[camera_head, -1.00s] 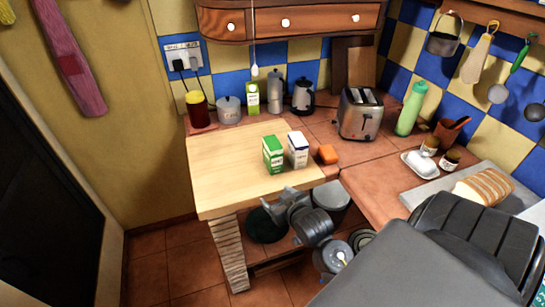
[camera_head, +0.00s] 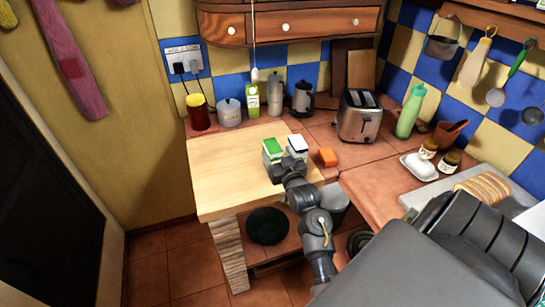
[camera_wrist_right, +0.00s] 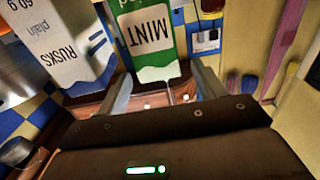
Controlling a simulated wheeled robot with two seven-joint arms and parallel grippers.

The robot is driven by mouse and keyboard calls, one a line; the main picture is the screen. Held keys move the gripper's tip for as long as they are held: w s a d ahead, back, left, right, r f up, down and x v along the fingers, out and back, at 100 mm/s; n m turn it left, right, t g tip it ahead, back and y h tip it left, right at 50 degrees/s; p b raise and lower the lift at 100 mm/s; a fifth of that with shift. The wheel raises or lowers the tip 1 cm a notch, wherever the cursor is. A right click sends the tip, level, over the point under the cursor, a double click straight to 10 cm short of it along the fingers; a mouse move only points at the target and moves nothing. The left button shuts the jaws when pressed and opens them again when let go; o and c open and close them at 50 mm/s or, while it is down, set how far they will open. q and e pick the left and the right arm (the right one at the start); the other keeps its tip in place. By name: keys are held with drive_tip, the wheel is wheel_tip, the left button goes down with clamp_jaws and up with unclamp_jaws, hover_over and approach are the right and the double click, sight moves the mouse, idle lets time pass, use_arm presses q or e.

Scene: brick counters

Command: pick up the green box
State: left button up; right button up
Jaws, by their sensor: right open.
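The green box (camera_head: 272,148) stands on the pale wooden board at the counter's corner. My right gripper (camera_head: 284,166) is open right in front of it and hides its lower part. In the right wrist view the green and white box (camera_wrist_right: 148,38), marked MINT, appears upside down, ahead of and between the two spread fingers (camera_wrist_right: 160,78). The fingers are not closed on it; I cannot tell how far it lies between them. My left gripper is not in view.
A white and blue box (camera_head: 298,145) stands close to the right of the green box; its RUSKS side (camera_wrist_right: 55,45) shows in the wrist view. An orange block (camera_head: 327,157) lies further right. The board (camera_head: 225,170) is clear on the left. A toaster (camera_head: 359,116) stands behind right.

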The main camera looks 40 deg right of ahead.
sight(273, 145)
drive_tip(key=shift+w+r, duration=0.1)
drive_tip(key=shift+w, duration=0.05)
drive_tip(key=p+x, duration=0.2)
drive_tip(key=x, duration=0.3)
drive_tip(key=shift+c, duration=0.4)
drive_tip(key=c, duration=1.2)
